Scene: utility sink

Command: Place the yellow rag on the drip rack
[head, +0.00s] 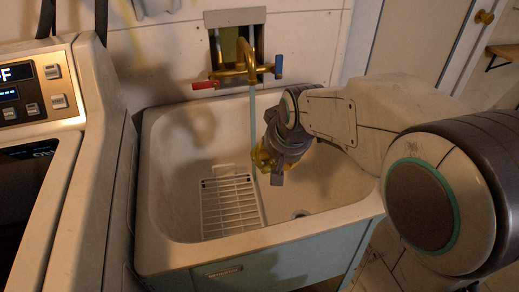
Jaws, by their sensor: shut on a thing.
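A yellow rag (262,158) is at the end of my gripper (268,165), which is shut on it. Only a small part of the rag shows beside the grey gripper body, and the fingertips are mostly hidden. The rag is over the sink basin, up and to the right of the drip rack in the picture. The drip rack (231,204) is a white wire grid at the left of the basin floor. I see nothing lying on it.
The white sink (160,240) has raised walls around the rack. A brass faucet (240,68) with a red and a blue handle stands at the back, with a thin stream of water below it. A washer (90,140) stands close at left.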

